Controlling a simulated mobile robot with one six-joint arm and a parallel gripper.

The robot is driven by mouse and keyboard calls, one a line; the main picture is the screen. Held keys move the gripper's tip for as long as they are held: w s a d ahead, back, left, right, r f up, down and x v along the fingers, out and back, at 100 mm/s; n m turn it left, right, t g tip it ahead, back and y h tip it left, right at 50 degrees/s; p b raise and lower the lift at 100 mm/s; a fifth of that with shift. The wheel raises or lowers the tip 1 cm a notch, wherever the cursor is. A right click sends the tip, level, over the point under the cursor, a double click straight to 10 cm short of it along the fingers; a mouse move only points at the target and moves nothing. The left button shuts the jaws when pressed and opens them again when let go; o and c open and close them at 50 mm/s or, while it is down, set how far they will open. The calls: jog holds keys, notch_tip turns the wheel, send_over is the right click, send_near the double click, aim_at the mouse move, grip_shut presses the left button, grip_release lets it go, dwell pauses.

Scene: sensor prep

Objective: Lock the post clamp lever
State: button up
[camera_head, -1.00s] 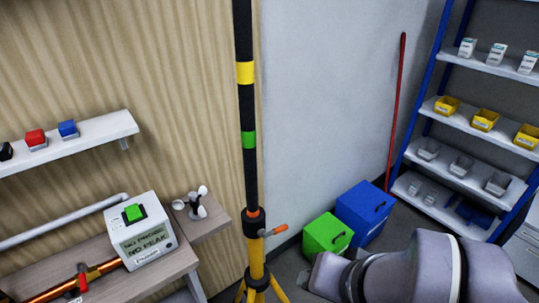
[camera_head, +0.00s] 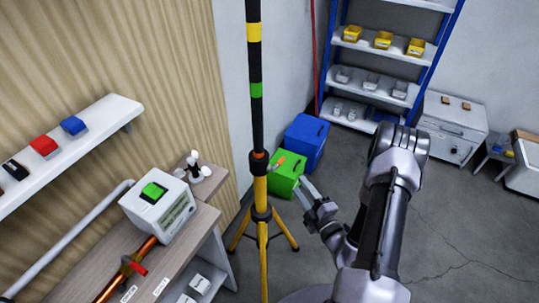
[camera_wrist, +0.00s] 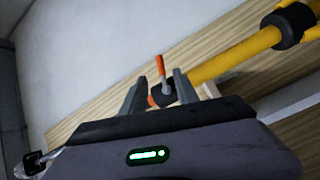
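The post is a tripod pole, black above with yellow and green bands and yellow below (camera_head: 261,190). Its dark clamp collar (camera_head: 259,162) has an orange edge. The orange-tipped clamp lever (camera_head: 280,163) sticks out from the collar to the right in the head view. In the wrist view the lever (camera_wrist: 160,66) stands up between my fingers, beyond them, with the yellow post (camera_wrist: 225,60) running off to the upper right. My gripper (camera_head: 305,184) is right of and below the lever in the head view. Its fingers (camera_wrist: 158,92) are apart; I see no clear contact with the lever.
A green box (camera_head: 286,176) and a blue box (camera_head: 305,140) stand behind the post. A bench (camera_head: 205,215) with a white device (camera_head: 160,205) is at the left, under a wall shelf (camera_head: 110,110). Tripod legs spread below. Floor at the right is open.

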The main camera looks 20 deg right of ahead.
aim_at(277, 164)
jog(key=w+b, duration=0.1)
jog(key=w, duration=1.5)
jog(key=shift+w+a, duration=0.15)
jog(key=shift+a, duration=0.1)
grip_shut()
jog(key=shift+b, duration=0.3)
